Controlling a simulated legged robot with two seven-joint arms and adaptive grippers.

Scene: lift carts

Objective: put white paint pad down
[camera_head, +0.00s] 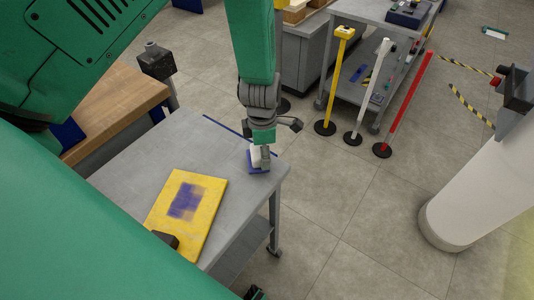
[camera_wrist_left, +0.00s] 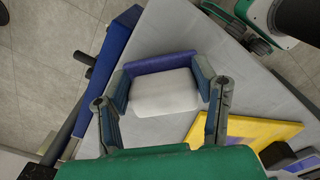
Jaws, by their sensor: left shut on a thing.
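The white paint pad (camera_head: 256,155) is at the far right corner of the grey cart top (camera_head: 132,164), with a blue edge showing beneath it. In the left wrist view the pad (camera_wrist_left: 165,92) is a white block with a purple-blue strip along its far side. My left gripper (camera_head: 259,160) points down over that corner. In the left wrist view its two fingers (camera_wrist_left: 161,80) are shut on the pad from both sides. The pad is at or just above the cart top; I cannot tell whether it touches.
A yellow board (camera_head: 211,217) with a blue painted patch lies on the cart, a dark block (camera_head: 166,239) at its near edge. A wooden bench (camera_head: 112,103) adjoins the left. Barrier posts (camera_head: 335,80) and a grey shelf cart (camera_head: 375,14) stand beyond; a white column (camera_head: 480,190) stands right.

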